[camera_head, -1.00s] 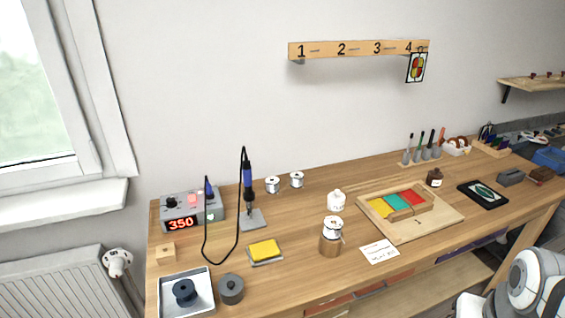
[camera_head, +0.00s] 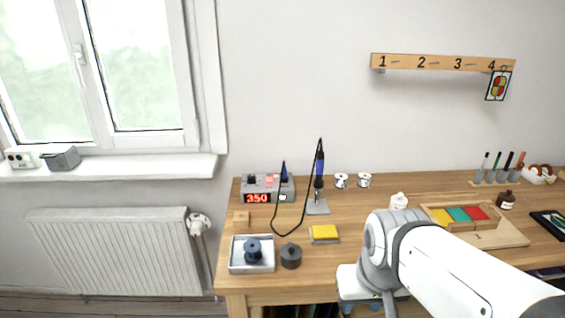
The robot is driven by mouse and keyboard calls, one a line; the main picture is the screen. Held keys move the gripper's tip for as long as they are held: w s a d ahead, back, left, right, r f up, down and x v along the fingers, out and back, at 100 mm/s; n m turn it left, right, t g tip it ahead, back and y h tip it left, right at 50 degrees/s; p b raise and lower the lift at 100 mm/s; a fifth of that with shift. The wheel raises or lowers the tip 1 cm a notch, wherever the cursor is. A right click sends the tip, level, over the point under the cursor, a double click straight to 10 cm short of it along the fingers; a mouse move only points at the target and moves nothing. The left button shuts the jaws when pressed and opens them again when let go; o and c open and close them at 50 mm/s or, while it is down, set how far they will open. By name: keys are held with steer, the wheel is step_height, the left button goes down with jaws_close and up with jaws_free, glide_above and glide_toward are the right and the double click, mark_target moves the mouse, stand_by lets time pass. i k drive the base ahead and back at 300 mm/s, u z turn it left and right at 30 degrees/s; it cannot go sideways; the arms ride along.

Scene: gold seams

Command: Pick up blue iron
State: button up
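The blue iron (camera_head: 319,165) is a soldering iron with a blue handle. It stands upright in its grey stand (camera_head: 317,206) toward the left part of the workbench. A black cable loops from it down over the bench. The grey soldering station (camera_head: 266,188) beside it on the left reads 350 in red. My white and grey arm reaches in from the lower right, in front of the bench. My gripper's fingers cannot be made out, and the iron is apart from the arm.
A yellow sponge (camera_head: 324,232) lies in front of the stand. A white tray (camera_head: 237,267) with a dark spool and a dark round pot (camera_head: 291,256) stand at the front left. A wooden board (camera_head: 505,235) with coloured pieces lies to the right. A radiator (camera_head: 115,250) is left of the bench.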

mark_target(319, 179)
steer(key=z, duration=0.05)
steer(key=i, duration=1)
steer(key=u, duration=0.1)
